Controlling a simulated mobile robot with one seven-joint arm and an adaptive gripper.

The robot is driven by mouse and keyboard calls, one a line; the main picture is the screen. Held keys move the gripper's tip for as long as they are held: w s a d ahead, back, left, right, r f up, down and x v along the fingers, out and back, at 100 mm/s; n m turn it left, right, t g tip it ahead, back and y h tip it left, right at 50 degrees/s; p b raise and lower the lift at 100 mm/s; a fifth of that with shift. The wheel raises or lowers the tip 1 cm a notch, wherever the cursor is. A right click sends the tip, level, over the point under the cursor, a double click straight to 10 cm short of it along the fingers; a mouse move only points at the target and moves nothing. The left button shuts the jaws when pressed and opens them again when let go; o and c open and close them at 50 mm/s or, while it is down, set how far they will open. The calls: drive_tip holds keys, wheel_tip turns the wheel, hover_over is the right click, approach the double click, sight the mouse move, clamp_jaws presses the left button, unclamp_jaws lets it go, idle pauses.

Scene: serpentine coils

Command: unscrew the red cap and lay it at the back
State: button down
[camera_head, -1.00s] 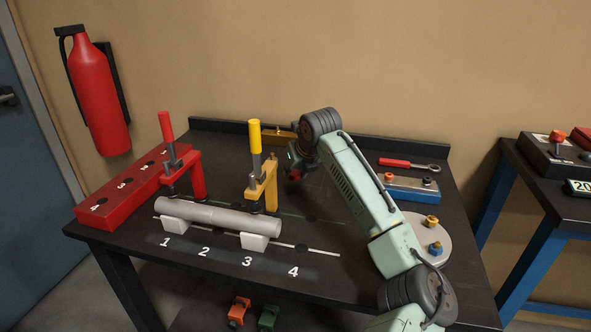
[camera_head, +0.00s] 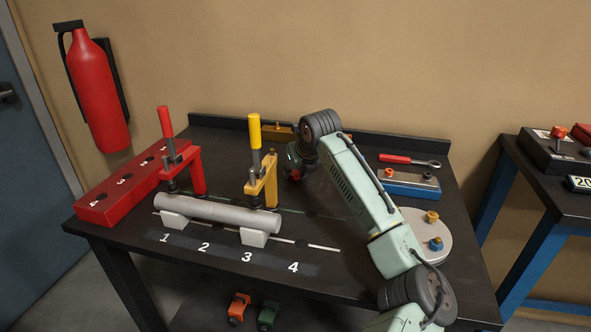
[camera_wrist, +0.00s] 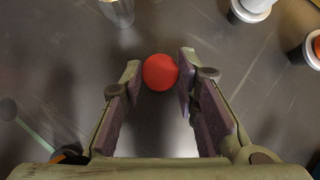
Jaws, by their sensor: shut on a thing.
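The red cap (camera_wrist: 160,72) is a round red piece between my fingertips in the wrist view. My gripper (camera_wrist: 157,80) is shut on it, with one finger on each side. In the head view my gripper (camera_head: 293,171) is low over the back middle of the dark table (camera_head: 340,290), right of the yellow clamp (camera_head: 262,180). The cap is mostly hidden there by the gripper and wrist. I cannot tell whether the cap touches anything below it.
A grey tube (camera_head: 215,212) lies on white blocks under the red clamp (camera_head: 188,165) and yellow clamp. A red block (camera_head: 115,200) stands left. A blue-based block (camera_head: 408,189), a wrench (camera_head: 405,160) and a round plate (camera_head: 427,220) are right of my arm.

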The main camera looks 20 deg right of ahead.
sight(296, 175)
drive_tip(key=c, duration=1.2)
unclamp_jaws()
drive_tip(key=shift+o, duration=0.2)
drive_tip(key=shift+r, duration=0.1)
drive_tip(key=shift+r+p, duration=1.85)
drive_tip(key=shift+r, duration=1.6)
